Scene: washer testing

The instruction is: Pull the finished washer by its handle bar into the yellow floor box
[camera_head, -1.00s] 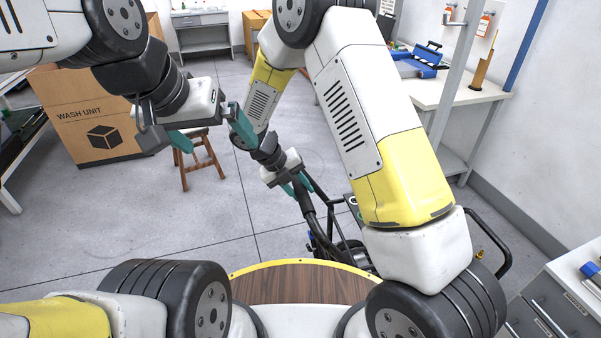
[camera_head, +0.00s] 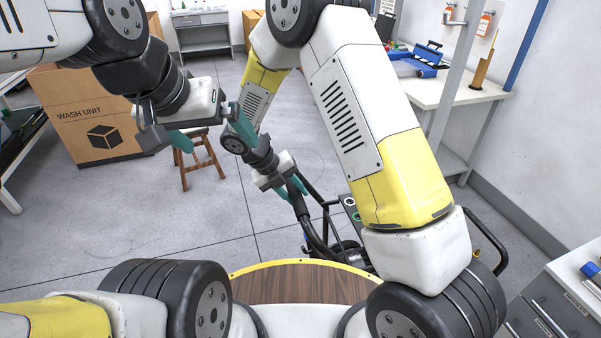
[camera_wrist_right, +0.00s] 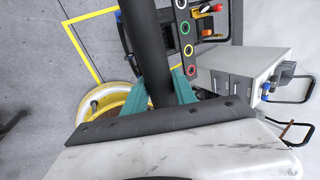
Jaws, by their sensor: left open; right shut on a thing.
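The washer (camera_head: 352,248) is a dark-framed machine at the lower middle of the head view, partly hidden behind my right arm. Its black handle bar (camera_head: 305,217) rises toward my right gripper (camera_head: 290,188), which is shut on it. In the right wrist view the bar (camera_wrist_right: 148,50) passes between the teal fingers (camera_wrist_right: 160,92). A panel with coloured rings (camera_wrist_right: 184,30) shows beside it. Yellow floor lines (camera_wrist_right: 82,52) show left of the bar in that view; the full box outline is not visible. My left gripper (camera_head: 211,132) is open and empty, up and left of the right one.
A wash unit carton (camera_head: 95,115) and a wooden stool (camera_head: 200,160) stand at the left. A white bench (camera_head: 455,92) with a blue toolbox is at the right, and a drawer cabinet (camera_head: 545,305) at lower right. The floor (camera_head: 130,220) at left-centre is clear.

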